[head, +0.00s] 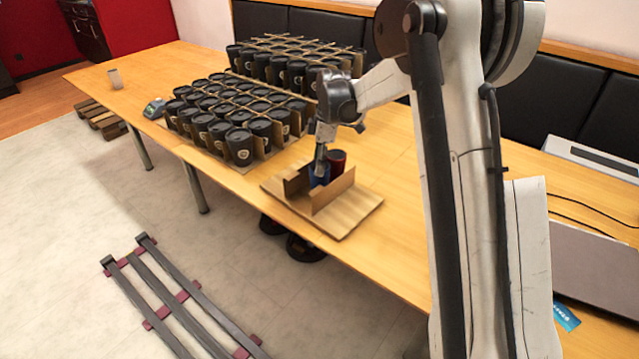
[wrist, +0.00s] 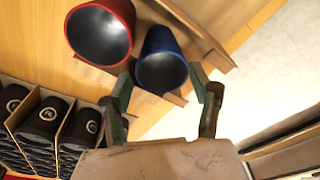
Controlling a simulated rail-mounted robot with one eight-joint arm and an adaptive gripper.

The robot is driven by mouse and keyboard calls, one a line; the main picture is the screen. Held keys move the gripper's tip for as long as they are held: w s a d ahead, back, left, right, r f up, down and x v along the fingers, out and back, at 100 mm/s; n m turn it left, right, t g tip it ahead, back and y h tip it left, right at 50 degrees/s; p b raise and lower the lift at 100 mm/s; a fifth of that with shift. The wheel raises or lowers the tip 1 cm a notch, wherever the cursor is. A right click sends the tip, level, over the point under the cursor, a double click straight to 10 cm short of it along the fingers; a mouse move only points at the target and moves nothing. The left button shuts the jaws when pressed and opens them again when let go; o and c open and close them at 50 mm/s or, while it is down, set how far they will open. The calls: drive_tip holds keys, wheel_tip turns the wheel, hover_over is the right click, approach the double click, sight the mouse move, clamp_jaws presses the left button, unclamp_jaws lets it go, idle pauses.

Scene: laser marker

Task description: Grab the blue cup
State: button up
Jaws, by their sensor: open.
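The blue cup (head: 319,174) stands in a small cardboard holder (head: 333,192) on the table, partly hidden by my gripper in the head view. In the wrist view the blue cup (wrist: 162,62) shows its open dark mouth. My gripper (head: 321,160) is over the holder at the blue cup. In the wrist view the fingers of my gripper (wrist: 165,88) are apart, one on either side of the blue cup's near end. I cannot tell whether they touch it. A red cup (head: 337,160) stands beside the blue cup, and it also shows in the wrist view (wrist: 100,35).
The holder rests on a flat board (head: 345,218) near the front edge of the wooden table (head: 385,160). Crates of black cups (head: 240,146) stand to the left and behind. A grey machine (head: 595,262) is at right.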

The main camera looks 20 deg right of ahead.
sight(320, 179)
drive_tip(key=f, duration=0.5)
drive_tip(key=shift+s+a+f, duration=0.1)
drive_tip(key=shift+a, duration=0.1)
drive_tip(key=c, duration=0.6)
